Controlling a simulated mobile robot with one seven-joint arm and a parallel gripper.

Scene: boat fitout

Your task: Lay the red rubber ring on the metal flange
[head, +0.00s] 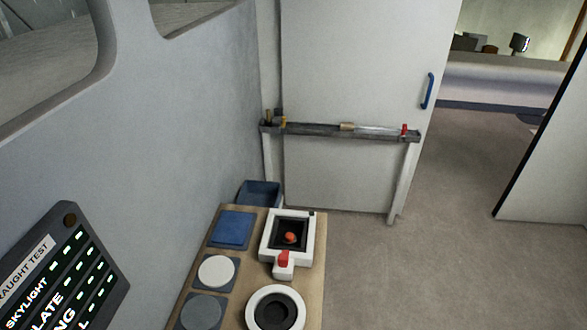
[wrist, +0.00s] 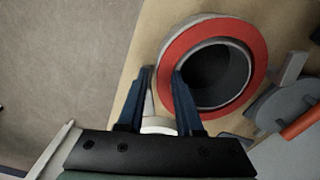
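The red rubber ring (wrist: 254,50) shows in the wrist view as a flat red band. It lies around a dark round opening with a grey inner wall, and a pale rim shows just outside it. My gripper (wrist: 164,72) shows two blue fingers standing apart at the ring's left side. The left finger is outside the band and the right finger overlaps its inner edge. I cannot tell whether they touch it. In the head view a white round part with a dark centre (head: 291,304) stands at the bench's near end. I cannot tell whether it is the metal flange.
The wooden bench (head: 230,304) carries a white square unit with a red knob (head: 304,250), a blue pad (head: 232,230) and pale discs. A blue bin (head: 260,193) stands behind. A grey disc with an orange-red bar (wrist: 300,124) is right of the ring. Floor is clear at right.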

